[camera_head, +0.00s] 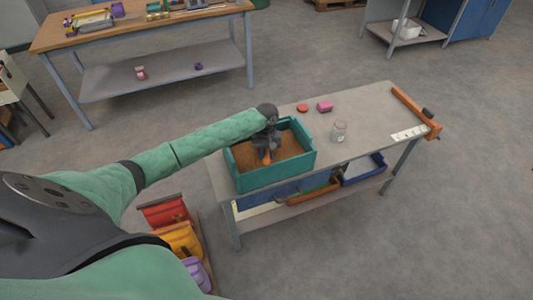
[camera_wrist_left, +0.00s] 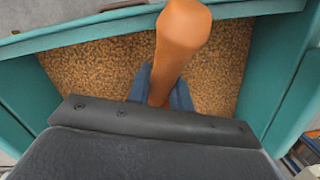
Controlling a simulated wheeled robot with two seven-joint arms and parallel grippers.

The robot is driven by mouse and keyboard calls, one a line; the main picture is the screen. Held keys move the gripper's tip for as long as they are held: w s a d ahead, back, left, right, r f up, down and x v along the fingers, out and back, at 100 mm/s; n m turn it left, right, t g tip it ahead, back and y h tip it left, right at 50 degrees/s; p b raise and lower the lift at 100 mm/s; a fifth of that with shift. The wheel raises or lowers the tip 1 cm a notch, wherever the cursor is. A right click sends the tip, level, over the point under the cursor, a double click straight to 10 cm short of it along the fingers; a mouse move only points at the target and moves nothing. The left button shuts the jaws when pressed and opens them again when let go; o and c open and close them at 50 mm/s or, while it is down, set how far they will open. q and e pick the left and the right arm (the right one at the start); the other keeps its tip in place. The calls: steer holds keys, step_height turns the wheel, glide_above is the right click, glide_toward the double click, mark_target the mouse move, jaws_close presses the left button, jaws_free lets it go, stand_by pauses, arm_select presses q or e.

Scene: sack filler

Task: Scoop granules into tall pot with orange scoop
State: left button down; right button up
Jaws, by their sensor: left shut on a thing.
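My left gripper (camera_head: 267,150) reaches down into a teal crate (camera_head: 277,174) of brown granules (camera_head: 288,143) on the grey workbench. It is shut on the orange scoop (camera_head: 266,157). In the left wrist view the orange handle (camera_wrist_left: 176,45) stands up between the fingers (camera_wrist_left: 160,88), over the granules (camera_wrist_left: 100,68). The scoop's bowl is hidden. A clear glass jar (camera_head: 339,131) stands on the bench right of the crate; it looks like the pot, and I cannot tell whether anything is inside. My right gripper is not in view.
A red disc (camera_head: 302,108) and a pink block (camera_head: 325,106) lie behind the jar. An orange clamp (camera_head: 416,112) and a white marked strip (camera_head: 408,133) are at the bench's right end. Bins (camera_head: 362,172) sit on the shelf below. The bench between jar and strip is clear.

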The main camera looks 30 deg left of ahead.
mark_target(267, 152)
arm_select(q)
steer(key=shift+s+r+p, duration=0.1)
steer(key=shift+r+p, duration=0.55)
steer(key=shift+r, duration=0.05)
steer(key=shift+d+r+p, duration=0.1)
steer(key=shift+r+p, duration=0.25)
steer(key=shift+s+r+t+p, duration=0.2)
steer(key=shift+r+t+p, duration=0.1)
steer(key=shift+r+p, duration=0.3)
steer(key=shift+d+r, duration=0.1)
steer(key=shift+r, duration=0.05)
steer(key=shift+s+r, duration=0.15)
steer(key=shift+r, duration=0.45)
steer(key=shift+s+d+r+t+y, duration=0.1)
steer(key=shift+r+t+y, duration=0.05)
steer(key=shift+r, duration=0.45)
steer(key=shift+s+d+r+t+y, duration=0.1)
steer(key=shift+r+t+y, duration=0.05)
steer(key=shift+r, duration=0.55)
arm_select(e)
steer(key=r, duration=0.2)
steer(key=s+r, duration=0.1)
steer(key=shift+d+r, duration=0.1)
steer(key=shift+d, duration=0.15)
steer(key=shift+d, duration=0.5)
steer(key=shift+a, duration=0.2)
